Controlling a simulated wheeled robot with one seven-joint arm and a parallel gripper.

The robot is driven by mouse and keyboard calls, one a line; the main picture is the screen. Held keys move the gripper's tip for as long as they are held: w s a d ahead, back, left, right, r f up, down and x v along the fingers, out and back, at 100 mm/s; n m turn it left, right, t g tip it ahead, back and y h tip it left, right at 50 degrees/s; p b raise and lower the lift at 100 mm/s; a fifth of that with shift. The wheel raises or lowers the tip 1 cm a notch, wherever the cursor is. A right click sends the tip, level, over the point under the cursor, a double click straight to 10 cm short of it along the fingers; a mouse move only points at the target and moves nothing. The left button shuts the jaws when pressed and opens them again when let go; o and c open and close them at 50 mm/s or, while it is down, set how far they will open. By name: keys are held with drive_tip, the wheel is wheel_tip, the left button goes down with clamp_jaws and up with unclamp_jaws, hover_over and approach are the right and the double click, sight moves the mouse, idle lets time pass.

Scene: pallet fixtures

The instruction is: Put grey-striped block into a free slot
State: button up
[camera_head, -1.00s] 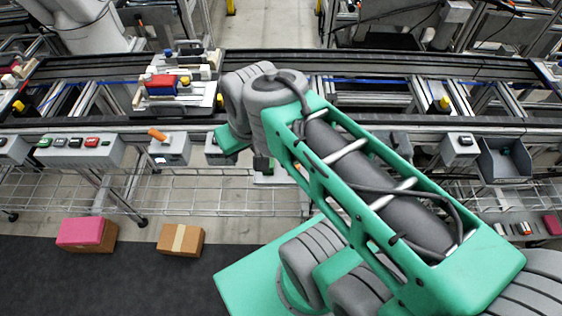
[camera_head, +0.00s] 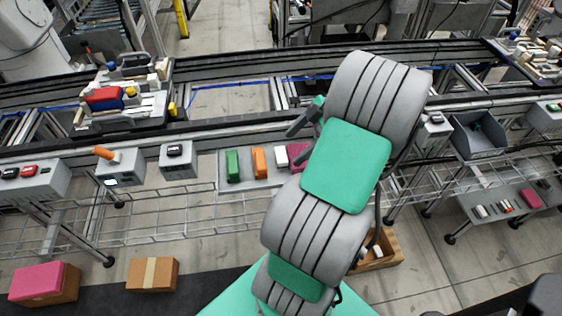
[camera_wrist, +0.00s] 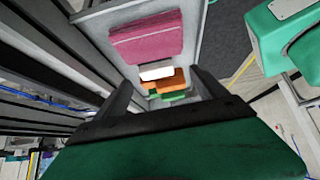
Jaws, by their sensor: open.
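I cannot make out a grey-striped block with certainty in either view. A grey tray (camera_head: 222,172) beside the conveyor holds a green block (camera_head: 233,166), an orange block (camera_head: 259,163), a white block (camera_head: 281,157) and a magenta block (camera_head: 297,154), partly hidden by my arm. My gripper (camera_head: 304,118) is above the tray's far side. In the wrist view my gripper (camera_wrist: 161,80) is open and empty, with the white block (camera_wrist: 157,73) and orange block (camera_wrist: 168,82) showing between its fingers. The pallet fixture (camera_head: 148,112) at left carries red, blue and yellow pieces; its slots are too small to judge.
Another loaded fixture (camera_head: 535,68) stands at far right on the conveyor. A grey bin (camera_head: 478,137) and control boxes line the near rail. A lower shelf (camera_head: 478,200) holds several small blocks. Cardboard boxes (camera_head: 153,274) lie on the floor. My arm hides the middle.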

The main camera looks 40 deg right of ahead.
sight(281, 154)
drive_tip(key=x, duration=0.6)
drive_tip(key=shift+w+b, duration=0.3)
drive_tip(key=shift+w, duration=0.15)
drive_tip(key=shift+c, duration=0.4)
drive_tip(key=c, duration=1.5)
